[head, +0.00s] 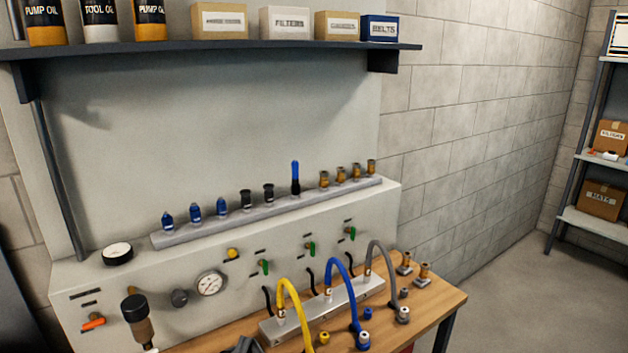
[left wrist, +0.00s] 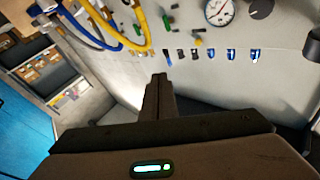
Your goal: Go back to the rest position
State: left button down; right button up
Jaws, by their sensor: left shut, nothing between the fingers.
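My left gripper (head: 245,346) shows only as a dark tip at the bottom edge of the head view, in front of the bench. In the left wrist view its fingers (left wrist: 158,82) are together with nothing between them. They point towards the panel and touch nothing that I can see. My right gripper is not in view. A grey rail (head: 215,232) on top of the panel holds a row of blue, black and brass fittings. One taller blue piece (head: 295,175) stands among them.
A yellow hose (head: 297,305), a blue hose (head: 345,281) and a grey hose (head: 386,268) arch over the wooden bench (head: 440,299). Loose fittings lie near its right end. A shelf (head: 230,49) with cans and boxes hangs above. Floor is clear at the right.

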pick_arm(q)
jog(key=s+f+g, duration=0.9)
jog(key=s+f, duration=0.4)
jog(key=s, duration=0.1)
jog(key=s+a+f+n+g+y, duration=0.2)
jog(key=s+a+f+g, duration=0.15)
jog(key=s, duration=0.75)
jog(key=s+a+f+n+g+y, duration=0.1)
jog(key=s+a+f+g+y, duration=0.2)
jog(key=s, duration=0.7)
notch_tip(320, 180, down, 34)
jog(key=s+g+h+b, duration=0.1)
jog(key=s+g+b, duration=0.1)
jog(key=b, duration=0.4)
jog(key=s+a+f+g+b, duration=0.1)
jog(key=s+a+f+b, duration=0.2)
jog(key=s+f, duration=1.4)
notch_tip(320, 180, down, 4)
jog(key=shift+s+a+r+b, duration=0.1)
jog(key=shift+s+a+b, duration=0.15)
jog(key=shift+b, duration=0.4)
